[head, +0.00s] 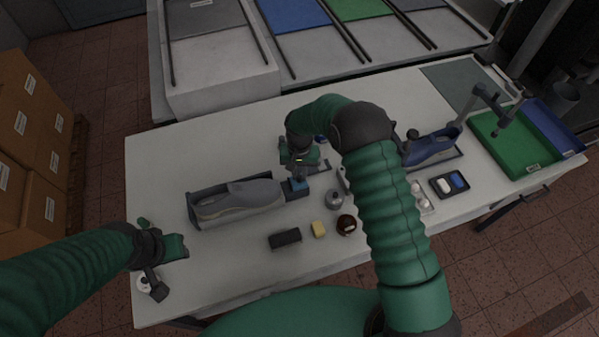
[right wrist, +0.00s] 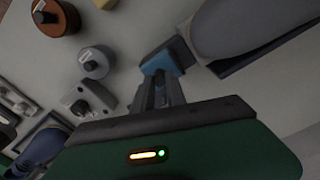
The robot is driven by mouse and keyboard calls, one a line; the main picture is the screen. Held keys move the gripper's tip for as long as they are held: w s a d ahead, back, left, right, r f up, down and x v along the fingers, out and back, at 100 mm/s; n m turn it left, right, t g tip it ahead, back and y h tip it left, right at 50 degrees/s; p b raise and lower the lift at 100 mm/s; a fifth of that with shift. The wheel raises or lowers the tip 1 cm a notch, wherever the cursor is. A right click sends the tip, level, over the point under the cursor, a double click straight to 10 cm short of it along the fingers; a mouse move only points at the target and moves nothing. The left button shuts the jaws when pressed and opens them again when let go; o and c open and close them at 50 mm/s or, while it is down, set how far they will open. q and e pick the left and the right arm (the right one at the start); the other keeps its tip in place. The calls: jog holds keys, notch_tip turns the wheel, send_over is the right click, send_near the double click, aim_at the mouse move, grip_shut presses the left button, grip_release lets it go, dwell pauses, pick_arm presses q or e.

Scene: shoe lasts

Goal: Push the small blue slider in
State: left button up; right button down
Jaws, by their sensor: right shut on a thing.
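The small blue slider (head: 296,186) is at the right end of a dark tray (head: 196,222) that holds a grey shoe last (head: 238,200). In the right wrist view the slider (right wrist: 160,62) sticks out beside the grey block at the tray's end. My right gripper (head: 299,176) is over the slider, with its fingers (right wrist: 160,82) together at the slider's near side. The fingers hide part of it. My left gripper (head: 172,262) is at the table's left front, away from the tray; its finger gap is unclear.
A black block (head: 285,239), a yellow block (head: 318,229), a brown jar (head: 346,224) and a grey knobbed weight (head: 335,200) stand in front of my right arm. A blue shoe last (head: 432,148) and a green tray (head: 510,150) are at the right. The table's back left is clear.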

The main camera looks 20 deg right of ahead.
aim_at(290, 182)
jog(key=shift+a+b, duration=0.4)
jog(key=shift+a, duration=0.8)
jog(key=shift+a+r, duration=0.15)
jog(key=shift+a, duration=0.2)
jog(key=c, duration=1.5)
grip_release()
jog(key=shift+c, duration=0.2)
jog(key=shift+o, duration=1)
jog(key=shift+s+a, duration=0.1)
notch_tip(290, 182, up, 17)
jog(key=b, duration=0.3)
jog(key=shift+b, duration=0.3)
jog(key=shift+f, duration=0.2)
